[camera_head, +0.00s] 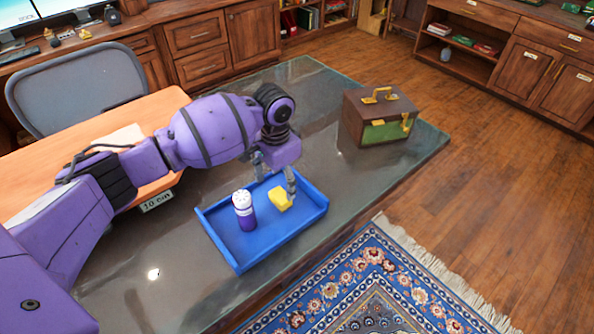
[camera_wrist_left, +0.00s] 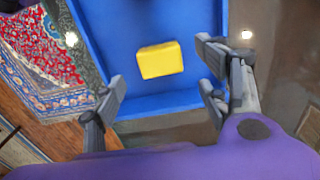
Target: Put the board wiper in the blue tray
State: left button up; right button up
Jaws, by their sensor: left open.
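The board wiper (camera_head: 281,198) is a yellow block. It appears to lie on the floor of the blue tray (camera_head: 242,267), near its right end. In the left wrist view the board wiper (camera_wrist_left: 160,60) is inside the tray (camera_wrist_left: 112,38), ahead of my fingers and clear of them. My left gripper (camera_head: 275,180) hangs over the far edge of the tray, close to the wiper. Its fingers are spread wide with nothing between them, as the left wrist view also shows (camera_wrist_left: 160,88). My right gripper is not in view.
A white and purple bottle (camera_head: 244,212) stands in the tray left of the wiper. A brown and green box (camera_head: 378,118) with a gold handle stands at the table's far right. Glossy dark tabletop (camera_head: 180,285) is clear left of the tray. A patterned rug (camera_head: 375,290) lies below.

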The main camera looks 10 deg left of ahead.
aim_at(280, 196)
pick_arm(q)
notch_tip(280, 196, up, 6)
